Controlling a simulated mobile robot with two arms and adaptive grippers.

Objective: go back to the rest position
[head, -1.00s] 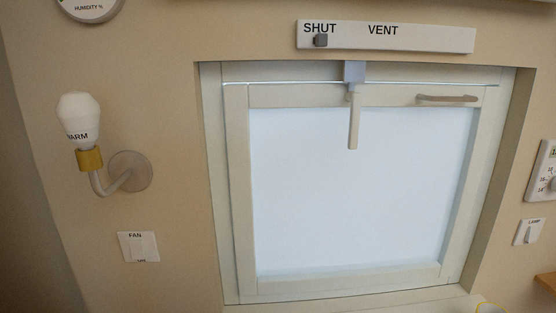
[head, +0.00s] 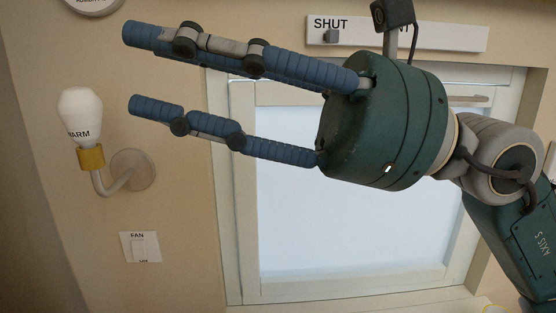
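My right gripper (head: 134,67) reaches across the head view from the right, in front of the window. Its blue fingers point left and stand apart, with nothing between them. Its dark green palm covers the upper part of the window (head: 335,220), hiding the hanging handle there. My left gripper is not in the head view.
A vent slider panel (head: 455,36) is above the window, its knob (head: 331,36) under SHUT. A wall lamp with a white bulb (head: 80,112) is at the left. A fan switch (head: 140,247) is below it. Bare wall lies between lamp and window.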

